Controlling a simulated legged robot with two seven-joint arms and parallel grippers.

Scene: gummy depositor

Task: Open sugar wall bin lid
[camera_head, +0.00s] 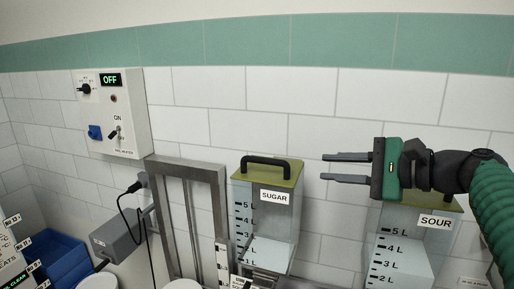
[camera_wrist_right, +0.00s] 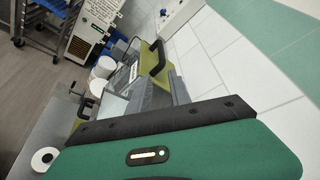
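The sugar wall bin (camera_head: 262,222) is a clear bin with a SUGAR label and litre marks, on the tiled wall at the middle. Its olive lid (camera_head: 285,170) is down and carries a black arched handle (camera_head: 268,160). In the right wrist view the handle (camera_wrist_right: 154,58) stands beyond the fingers. My right gripper (camera_head: 326,168) is open and empty, its two fingers pointing left toward the lid with a gap between. It is right of the lid and in front of the sour bin's top. My left gripper is not in view.
The sour bin (camera_head: 398,250) stands to the right, partly behind my right gripper. A metal frame (camera_head: 222,190) stands just left of the sugar bin. A control box (camera_head: 113,112) showing OFF is on the wall at upper left. A blue bin (camera_head: 55,262) is at lower left.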

